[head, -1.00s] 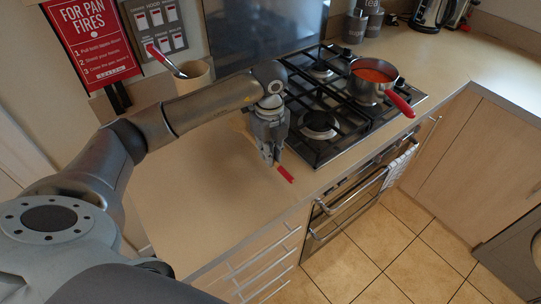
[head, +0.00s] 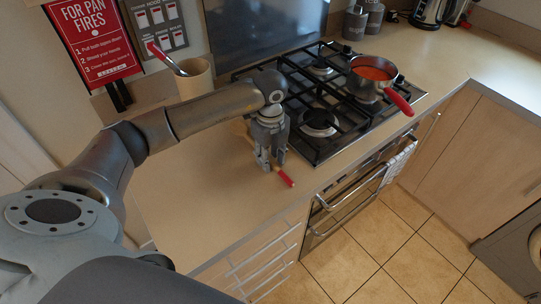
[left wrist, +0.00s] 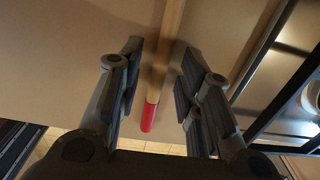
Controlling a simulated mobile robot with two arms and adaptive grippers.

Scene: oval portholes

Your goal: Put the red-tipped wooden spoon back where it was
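The wooden spoon with a red tip (head: 286,178) lies on the worktop to the left of the hob, its bowl end toward the wall and its red tip toward the front edge. My left gripper (head: 270,166) points down over its handle. In the left wrist view the handle (left wrist: 166,50) and red tip (left wrist: 148,116) run between the two open fingers (left wrist: 160,90), with a gap on each side. My right gripper is not in view. A beige utensil pot (head: 195,80) with another red-handled utensil (head: 166,58) stands by the wall.
A hob (head: 318,110) is right of the gripper. A red-handled saucepan (head: 371,80) of red sauce stands on it. The worktop (head: 200,190) at front left is clear.

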